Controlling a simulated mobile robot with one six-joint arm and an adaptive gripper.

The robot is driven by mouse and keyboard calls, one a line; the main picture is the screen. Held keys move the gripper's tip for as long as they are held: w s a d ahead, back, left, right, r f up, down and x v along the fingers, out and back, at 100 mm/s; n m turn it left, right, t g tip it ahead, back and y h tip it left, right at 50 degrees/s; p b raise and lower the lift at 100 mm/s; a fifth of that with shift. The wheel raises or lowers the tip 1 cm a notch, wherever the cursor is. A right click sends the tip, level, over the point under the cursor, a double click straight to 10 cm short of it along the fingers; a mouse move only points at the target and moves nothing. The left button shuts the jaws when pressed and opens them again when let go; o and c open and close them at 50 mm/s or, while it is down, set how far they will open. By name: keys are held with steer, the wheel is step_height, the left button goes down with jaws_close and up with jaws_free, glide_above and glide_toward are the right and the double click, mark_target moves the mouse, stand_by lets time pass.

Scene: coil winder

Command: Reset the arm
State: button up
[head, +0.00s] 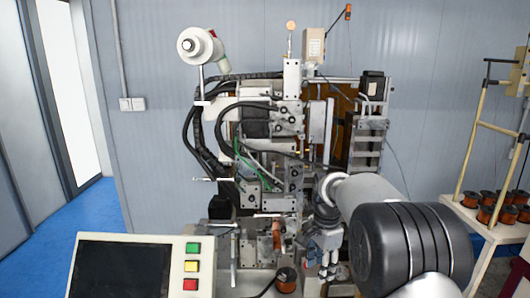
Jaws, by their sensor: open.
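My arm comes in from the lower right of the head view. My gripper (330,284) points down in front of the coil winder (268,130), at the right of its lower front. Its jaws are open, and I see nothing between them. A dark spool with copper wire (287,280) stands to the left of my gripper, apart from it. A small copper-coloured part (277,236) sits on the machine's lower front. My arm's thick links hide the machine's lower right.
A control panel (130,241) with a dark screen and green, yellow and red buttons stands at the lower left. A rack (470,150) and a table with several copper spools (488,198) stand at the right. Blue floor (95,215) is free at the left.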

steer(key=s+r+n+t+b, duration=0.1)
steer(key=s+r+n+b, duration=0.25)
steer(key=s, duration=0.55)
steer(key=s+r+n+t+b, duration=0.1)
steer(key=s+r+n+b, duration=0.25)
steer(key=s, duration=0.65)
steer(key=s+a+f+n+t+b, duration=0.1)
steer(key=s+f+n+b, duration=0.3)
steer(key=s, duration=1.2)
step_height(320, 180, down, 5)
steer(key=n+t, duration=0.1)
steer(key=n, duration=0.1)
steer(key=shift+r+n, duration=0.2)
steer(key=shift+n, duration=0.2)
steer(key=shift+w, duration=0.1)
